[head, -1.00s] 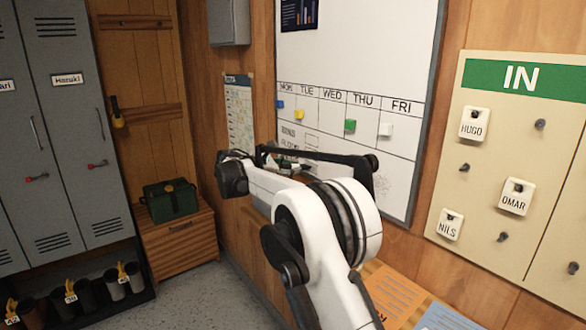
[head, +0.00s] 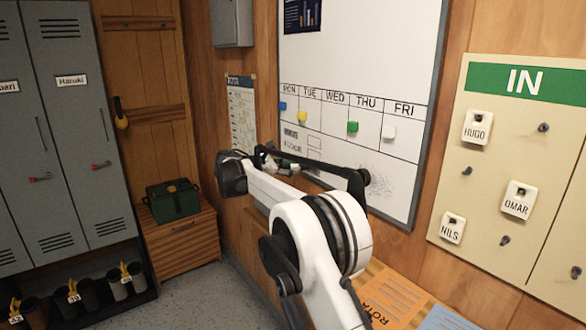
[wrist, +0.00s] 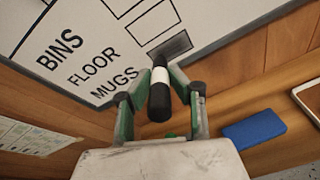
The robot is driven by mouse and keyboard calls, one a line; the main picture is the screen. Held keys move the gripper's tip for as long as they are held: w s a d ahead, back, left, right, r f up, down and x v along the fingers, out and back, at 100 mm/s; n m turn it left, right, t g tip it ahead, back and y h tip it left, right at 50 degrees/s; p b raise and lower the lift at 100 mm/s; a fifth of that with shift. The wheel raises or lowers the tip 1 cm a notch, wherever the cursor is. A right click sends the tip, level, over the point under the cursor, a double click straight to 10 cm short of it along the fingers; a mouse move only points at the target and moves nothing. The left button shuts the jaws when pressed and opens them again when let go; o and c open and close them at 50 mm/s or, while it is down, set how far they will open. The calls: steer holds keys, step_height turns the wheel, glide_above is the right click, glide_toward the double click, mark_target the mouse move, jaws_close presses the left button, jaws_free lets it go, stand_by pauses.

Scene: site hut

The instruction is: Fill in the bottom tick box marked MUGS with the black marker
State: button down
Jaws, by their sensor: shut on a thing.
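In the wrist view my gripper (wrist: 161,93) is shut on the black marker (wrist: 160,107), which has a white band and a dark end towards the whiteboard. That end lies close to the bottom tick box (wrist: 176,46) in the MUGS row; I cannot tell whether it touches. This box looks dark grey inside, while the FLOOR box (wrist: 152,21) above it is white. The word MUGS (wrist: 115,86) is printed at the board's lower edge. In the head view my gripper (head: 282,166) is small and partly hidden by my arm.
The whiteboard (head: 365,60) has coloured magnets and a grey smudged patch under FRI. A blue block (wrist: 253,133) lies below the board. The IN board (head: 490,150) with name tags is at the right. A green box (head: 173,200) sits on a wooden chest.

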steer(key=s+a, duration=0.4)
steer(key=a, duration=0.1)
steer(key=shift+s+a+b, duration=0.2)
steer(key=shift+s+b, duration=0.05)
steer(key=shift+b, duration=0.1)
stand_by(0.5)
stand_by(0.3)
